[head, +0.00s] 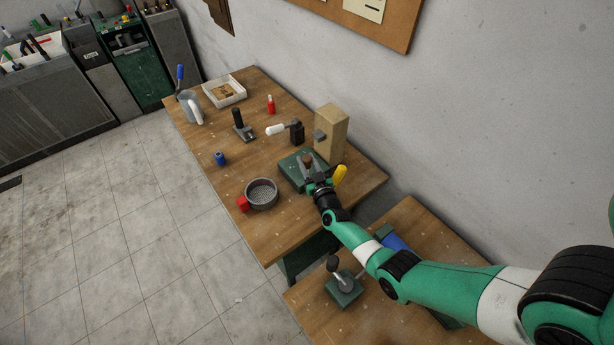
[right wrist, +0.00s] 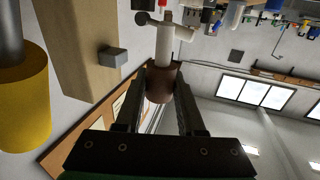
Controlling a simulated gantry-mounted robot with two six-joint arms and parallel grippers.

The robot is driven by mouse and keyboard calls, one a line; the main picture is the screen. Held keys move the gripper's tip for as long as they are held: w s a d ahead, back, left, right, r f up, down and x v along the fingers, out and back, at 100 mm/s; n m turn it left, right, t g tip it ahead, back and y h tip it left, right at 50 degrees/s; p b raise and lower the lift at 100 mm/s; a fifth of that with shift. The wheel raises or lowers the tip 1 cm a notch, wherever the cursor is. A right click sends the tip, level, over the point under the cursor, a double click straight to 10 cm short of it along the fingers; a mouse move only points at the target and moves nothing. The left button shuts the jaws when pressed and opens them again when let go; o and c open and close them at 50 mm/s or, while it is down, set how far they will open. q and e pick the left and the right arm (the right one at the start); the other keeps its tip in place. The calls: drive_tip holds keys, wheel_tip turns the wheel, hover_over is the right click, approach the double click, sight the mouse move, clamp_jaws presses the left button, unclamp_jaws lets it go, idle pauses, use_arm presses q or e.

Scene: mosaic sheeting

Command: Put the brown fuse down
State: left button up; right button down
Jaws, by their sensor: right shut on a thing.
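The brown fuse (right wrist: 160,84) is a short brown cylinder between the two dark fingers of my right gripper (right wrist: 163,100) in the right wrist view. The fingers are shut on it. In the head view my right gripper (head: 315,178) is over the green block (head: 291,172) at the near right part of the far table, and the fuse (head: 307,159) shows small and dark there, beside a grey upright part. Whether the fuse touches anything below is hidden. My left gripper is not in view.
A wooden post (head: 331,133) stands close behind the gripper, and a yellow handle (head: 340,175) is just right of it. A round grey sieve (head: 261,193), a red cube (head: 242,204) and a white-handled tool (head: 287,130) are nearby. The table's left front is mostly clear.

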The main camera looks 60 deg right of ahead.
sight(308, 170)
drive_tip(key=f+b, duration=0.2)
drive_tip(key=f, duration=0.1)
drive_tip(key=f+b, duration=0.1)
drive_tip(key=shift+w+d+f+b, duration=0.15)
drive_tip(key=shift+w+d+b, duration=0.05)
drive_tip(key=shift+d+b, duration=0.2)
drive_tip(key=shift+r, duration=0.2)
drive_tip(key=shift+f, duration=0.2)
drive_tip(key=c, duration=0.5)
unclamp_jaws()
